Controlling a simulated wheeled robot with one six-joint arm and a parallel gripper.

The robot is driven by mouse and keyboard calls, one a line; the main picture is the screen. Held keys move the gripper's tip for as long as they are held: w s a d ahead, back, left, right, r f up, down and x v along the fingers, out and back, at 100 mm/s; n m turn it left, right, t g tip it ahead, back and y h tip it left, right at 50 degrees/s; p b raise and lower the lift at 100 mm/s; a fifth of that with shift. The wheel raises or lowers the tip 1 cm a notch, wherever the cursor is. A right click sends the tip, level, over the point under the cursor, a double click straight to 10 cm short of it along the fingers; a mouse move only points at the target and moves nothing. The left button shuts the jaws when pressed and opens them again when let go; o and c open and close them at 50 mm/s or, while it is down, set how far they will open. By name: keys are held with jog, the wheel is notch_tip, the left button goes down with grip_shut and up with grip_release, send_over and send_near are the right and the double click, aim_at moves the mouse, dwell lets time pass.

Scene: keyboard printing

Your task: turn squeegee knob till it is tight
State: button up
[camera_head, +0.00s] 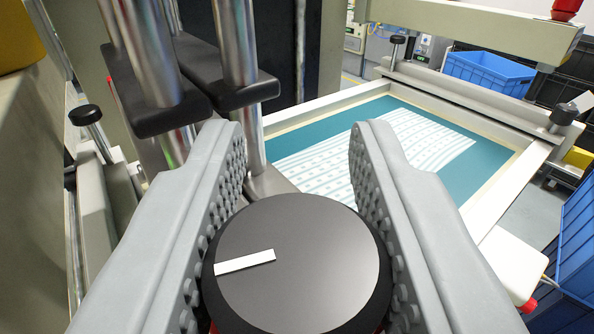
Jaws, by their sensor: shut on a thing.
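The squeegee knob (310,285) is a round black knob with a grey-black top face and a white line mark at its left, pointing left and slightly down. It sits low in the middle of the camera_head view. My gripper (299,165) has its two grey, studded fingers on either side of the knob and is shut on its left and right sides. The fingertips reach past the knob's far edge. The knob's underside and its mounting are mostly hidden, with a little red showing below it at the sides.
Upright chrome rods (150,50) with black blocks (232,88) stand just beyond the left finger. A printing screen (390,150) in a pale frame lies behind at right. Small black knobs (86,115) sit on the machine. Blue crates (487,72) stand at the back and right.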

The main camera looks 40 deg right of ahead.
jog(key=m+g+h, duration=0.1)
jog(key=m+g, duration=0.1)
jog(key=m+g+h, duration=0.1)
jog(key=g+h, duration=0.1)
jog(key=m+g+h, duration=0.1)
jog(key=m+g, duration=0.1)
jog(key=g, duration=0.1)
jog(key=shift+s+d+m, duration=0.2)
jog(key=shift+s+m, duration=0.1)
jog(key=shift+r+g+h, duration=0.1)
jog(key=shift+g+h, duration=0.2)
jog(key=shift+g, duration=0.1)
jog(key=o, duration=1)
jog(key=shift+d, duration=0.1)
jog(key=shift+c, duration=0.2)
notch_tip(320, 180, up, 10)
